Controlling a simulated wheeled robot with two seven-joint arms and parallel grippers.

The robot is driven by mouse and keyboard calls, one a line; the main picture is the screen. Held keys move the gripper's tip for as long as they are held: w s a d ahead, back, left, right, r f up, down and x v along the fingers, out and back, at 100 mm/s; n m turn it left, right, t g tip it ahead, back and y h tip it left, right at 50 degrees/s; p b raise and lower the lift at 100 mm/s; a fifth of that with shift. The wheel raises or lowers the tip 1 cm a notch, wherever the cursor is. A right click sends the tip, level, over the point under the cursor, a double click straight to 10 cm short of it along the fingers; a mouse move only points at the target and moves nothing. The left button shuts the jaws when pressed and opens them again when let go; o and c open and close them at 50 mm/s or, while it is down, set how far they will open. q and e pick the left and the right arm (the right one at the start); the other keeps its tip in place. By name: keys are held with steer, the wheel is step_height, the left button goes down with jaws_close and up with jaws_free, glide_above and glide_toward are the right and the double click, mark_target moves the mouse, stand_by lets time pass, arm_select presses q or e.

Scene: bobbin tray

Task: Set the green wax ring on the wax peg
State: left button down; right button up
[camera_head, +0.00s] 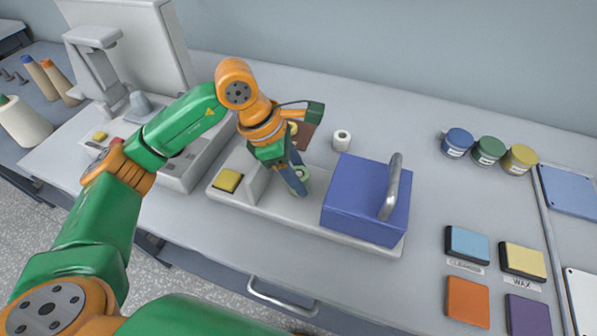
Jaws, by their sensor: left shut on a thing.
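My left gripper (297,181) points down over the middle of the long pale tray (275,209) and is shut on a small pale-green ring (303,173), which shows partly between and behind the fingers. I cannot tell whether the ring touches anything below. No wax peg can be made out; the fingers and the arm hide part of the tray there. My right gripper is not in view.
A blue box with a grey handle (366,199) stands on the tray's right end, close to the gripper. A yellow block (227,180) is at its left end. A white roll (342,140) stands behind. Several coloured pads and jars are at the right.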

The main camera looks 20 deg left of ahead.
arm_select(q)
steer(key=shift+f, duration=0.25)
steer(key=shift+c, duration=1.3)
jaws_free()
steer(key=shift+r, duration=0.1)
steer(key=b+v, duration=0.1)
steer(key=v, duration=0.6)
